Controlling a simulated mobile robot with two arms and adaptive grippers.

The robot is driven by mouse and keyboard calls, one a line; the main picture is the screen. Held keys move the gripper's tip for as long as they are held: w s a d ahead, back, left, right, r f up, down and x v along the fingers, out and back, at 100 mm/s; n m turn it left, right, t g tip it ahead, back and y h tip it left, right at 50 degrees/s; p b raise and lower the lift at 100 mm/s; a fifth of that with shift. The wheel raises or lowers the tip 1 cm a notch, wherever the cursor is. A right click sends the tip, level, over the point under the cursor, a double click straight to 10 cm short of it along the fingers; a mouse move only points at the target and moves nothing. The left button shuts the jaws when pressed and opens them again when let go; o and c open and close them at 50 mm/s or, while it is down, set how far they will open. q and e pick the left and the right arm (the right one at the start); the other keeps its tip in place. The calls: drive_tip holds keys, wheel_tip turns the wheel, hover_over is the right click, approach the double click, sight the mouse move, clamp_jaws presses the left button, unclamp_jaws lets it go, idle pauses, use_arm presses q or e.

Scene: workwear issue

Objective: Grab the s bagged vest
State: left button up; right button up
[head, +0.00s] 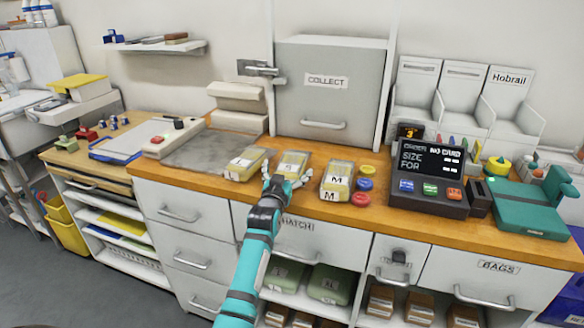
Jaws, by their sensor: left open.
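Three bagged yellowish vests lie in a row on the wooden counter. The right bagged vest (338,178) has labels reading M. The middle bagged vest (293,161) and the left bagged vest (243,165) have white labels too small to read, so I cannot tell which is S. My left gripper (286,178) is open at the near side of the middle bag, its fingers overlapping the bag's front edge in the picture. I cannot tell whether they touch it. My right gripper is not in view.
Red, blue and yellow round pieces (365,184) sit right of the M bag. An order terminal (431,175) and a teal device (530,205) stand farther right. A grey COLLECT locker (328,90) stands behind. Green bags (330,284) lie on a shelf below.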

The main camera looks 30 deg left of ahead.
use_arm(q)
drive_tip(key=c, duration=1.1)
drive_tip(key=shift+c, duration=0.2)
